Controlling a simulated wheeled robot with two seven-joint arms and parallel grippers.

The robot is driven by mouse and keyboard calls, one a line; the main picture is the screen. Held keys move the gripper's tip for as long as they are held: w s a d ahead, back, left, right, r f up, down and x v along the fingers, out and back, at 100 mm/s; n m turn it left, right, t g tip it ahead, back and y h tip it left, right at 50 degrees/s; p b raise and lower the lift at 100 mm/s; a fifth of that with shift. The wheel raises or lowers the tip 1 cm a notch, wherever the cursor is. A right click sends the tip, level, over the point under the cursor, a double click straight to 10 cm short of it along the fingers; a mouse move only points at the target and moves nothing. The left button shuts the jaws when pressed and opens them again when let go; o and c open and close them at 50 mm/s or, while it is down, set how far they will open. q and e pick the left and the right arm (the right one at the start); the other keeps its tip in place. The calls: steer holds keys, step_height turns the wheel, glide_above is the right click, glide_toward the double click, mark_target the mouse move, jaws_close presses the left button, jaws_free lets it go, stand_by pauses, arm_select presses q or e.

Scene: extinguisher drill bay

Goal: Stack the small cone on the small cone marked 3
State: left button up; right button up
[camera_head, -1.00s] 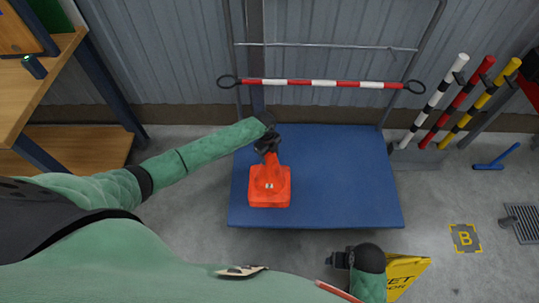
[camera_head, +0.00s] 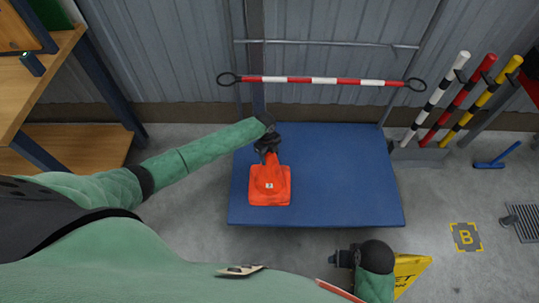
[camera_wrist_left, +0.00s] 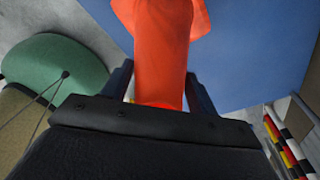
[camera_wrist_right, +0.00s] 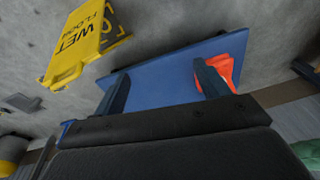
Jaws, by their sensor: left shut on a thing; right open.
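An orange cone (camera_head: 270,192) with a square base and a small pale label stands on or just above the blue platform, left of its middle. My left gripper (camera_head: 267,148) is shut on the cone's narrow upper end. The left wrist view shows the orange shaft (camera_wrist_left: 163,50) between the two fingers. I see only one orange outline, and cannot tell whether a second cone is nested with it. The label is too small to read surely. My right gripper (camera_head: 338,258) is open and empty, in front of the platform. The right wrist view shows part of the orange (camera_wrist_right: 237,52) behind a finger.
The blue platform (camera_head: 340,180) is bare to the right of the cone. A red-white bar (camera_head: 320,83) spans its back. A yellow wet-floor sign (camera_head: 410,272) is beside my right gripper. Striped and coloured posts (camera_head: 465,105) stand at right, a wooden shelf (camera_head: 75,150) at left.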

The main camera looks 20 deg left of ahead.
arm_select(q)
steer(key=shift+f, duration=0.35)
steer(key=shift+f+b, duration=0.4)
steer(key=shift+b, duration=0.05)
steer(key=o, duration=1.4)
steer(key=shift+o, duration=0.4)
arm_select(e)
steer(key=r, duration=0.2)
steer(key=s+r, duration=0.1)
steer(key=r, duration=0.1)
steer(key=shift+s+d, duration=0.1)
steer(key=shift+s, duration=0.05)
steer(key=shift+w, duration=0.2)
arm_select(q)
steer(key=shift+r, duration=0.3)
step_height(320, 180, up, 7)
steer(key=a+b, duration=0.1)
steer(key=shift+w, duration=0.3)
arm_select(e)
steer(key=shift+a, duration=0.5)
